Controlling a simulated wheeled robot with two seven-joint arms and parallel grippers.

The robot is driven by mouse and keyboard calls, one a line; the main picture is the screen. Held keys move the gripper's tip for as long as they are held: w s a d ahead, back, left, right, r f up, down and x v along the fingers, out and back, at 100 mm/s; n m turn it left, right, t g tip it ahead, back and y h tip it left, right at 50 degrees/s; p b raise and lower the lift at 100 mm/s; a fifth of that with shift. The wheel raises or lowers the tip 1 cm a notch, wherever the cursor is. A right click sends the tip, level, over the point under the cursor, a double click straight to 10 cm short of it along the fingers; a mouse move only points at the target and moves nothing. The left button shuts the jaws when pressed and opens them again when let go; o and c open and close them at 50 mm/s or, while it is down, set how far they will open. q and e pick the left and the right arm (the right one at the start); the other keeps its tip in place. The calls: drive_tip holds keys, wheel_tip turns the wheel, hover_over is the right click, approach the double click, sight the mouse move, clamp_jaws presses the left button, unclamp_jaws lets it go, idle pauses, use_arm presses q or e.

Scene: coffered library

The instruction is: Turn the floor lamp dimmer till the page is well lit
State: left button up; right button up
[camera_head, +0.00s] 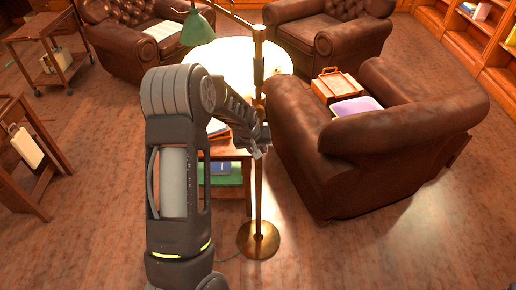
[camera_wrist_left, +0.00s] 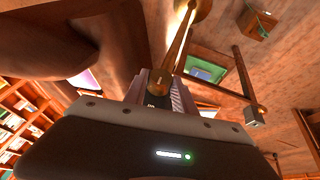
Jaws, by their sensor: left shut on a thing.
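The floor lamp has a brass pole (camera_head: 259,190), a round brass base (camera_head: 258,240) and a green shade (camera_head: 197,28) at the upper left. Below the shade a round pale surface (camera_head: 238,52) is brightly lit. A pale open page or book (camera_head: 162,31) lies on the left armchair. My left gripper (camera_head: 262,147) is at the pole, about midway up. In the left wrist view its fingers (camera_wrist_left: 160,90) are closed at the brass pole (camera_wrist_left: 178,48). The dimmer is hidden between them. My right gripper is in neither view.
A small table with books (camera_head: 222,168) stands just behind the pole. A cart (camera_head: 50,50) stands far left. The front floor is clear.

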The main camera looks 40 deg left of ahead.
use_arm(q)
drive_tip(key=shift+w+d+r, duration=0.1)
clamp_jaws()
drive_tip(key=shift+g+y+p, duration=0.3)
drive_tip(key=shift+y+p, duration=0.05)
drive_tip(key=shift+y, duration=0.05)
drive_tip(key=shift+w+d+m+g+y, duration=0.15)
drive_tip(key=shift+m+g+y, duration=0.25)
drive_tip(key=shift+y, duration=0.3)
drive_tip(key=g+y+b, duration=0.1)
drive_tip(key=y+b, duration=0.1)
drive_tip(key=shift+w+d+f+m+g+y, duration=0.15)
drive_tip(key=shift+f+m+g+y, duration=0.15)
drive_tip(key=shift+g, duration=0.1)
drive_tip(key=shift+d+r+m+g+y+b, duration=0.1)
drive_tip(key=shift+m+g+y+b, duration=0.2)
drive_tip(key=shift+g+y+b, duration=0.65)
drive_tip(key=o, duration=1.1)
unclamp_jaws()
